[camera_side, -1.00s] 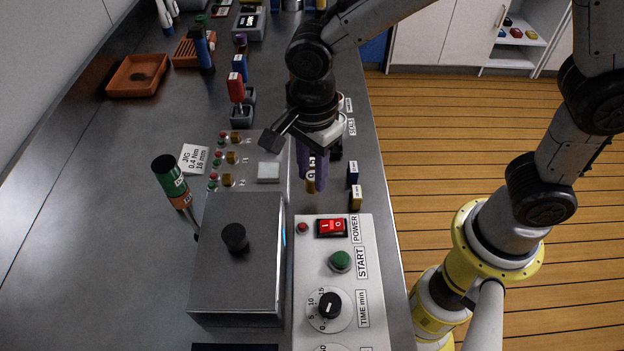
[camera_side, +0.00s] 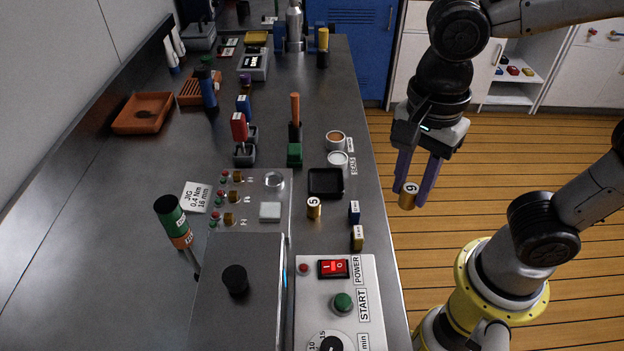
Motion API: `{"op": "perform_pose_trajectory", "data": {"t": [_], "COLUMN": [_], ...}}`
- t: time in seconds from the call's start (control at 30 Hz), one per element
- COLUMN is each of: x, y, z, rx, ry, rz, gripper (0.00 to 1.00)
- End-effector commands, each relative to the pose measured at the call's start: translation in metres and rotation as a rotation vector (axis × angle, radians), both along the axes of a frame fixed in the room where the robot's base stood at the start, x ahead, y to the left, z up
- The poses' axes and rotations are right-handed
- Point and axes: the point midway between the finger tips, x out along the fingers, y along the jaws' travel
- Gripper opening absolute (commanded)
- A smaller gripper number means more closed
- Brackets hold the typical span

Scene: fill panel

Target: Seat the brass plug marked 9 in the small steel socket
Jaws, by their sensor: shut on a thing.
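My gripper (camera_side: 410,198) is shut on a brass plug (camera_side: 409,196) whose face reads 9. It holds the plug upright in the air, to the right of the bench edge and over the wooden floor. A round steel piece (camera_side: 275,180), which looks like the small steel socket, sits on the panel (camera_side: 262,192) at upper right, left of and apart from my gripper. Its inside is too small to make out. Another brass plug (camera_side: 314,207), marked 5, stands on the bench between the panel and my gripper.
A black tray (camera_side: 326,182) and two small round cups (camera_side: 336,141) lie near the bench edge. Blue and brass blocks (camera_side: 356,237) stand there too. A grey box with a black knob (camera_side: 235,282) and a control panel (camera_side: 338,290) are in front.

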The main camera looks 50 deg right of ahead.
Motion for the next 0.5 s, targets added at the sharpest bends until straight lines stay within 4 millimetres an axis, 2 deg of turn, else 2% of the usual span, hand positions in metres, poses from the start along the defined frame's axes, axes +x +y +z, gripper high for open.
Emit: {"op": "perform_pose_trajectory", "data": {"t": [0.13,0.27,0.4,0.5], "x": [0.025,0.066,0.105,0.121], "y": [0.010,0.015,0.011,0.006], "z": [0.018,0.031,0.035,0.032], "rx": [0.015,0.016,0.013,0.007], "ry": [-0.025,-0.032,-0.028,-0.018], "rz": [0.056,0.064,0.039,0.006], "gripper": [0.00,0.00,0.00,0.00]}}
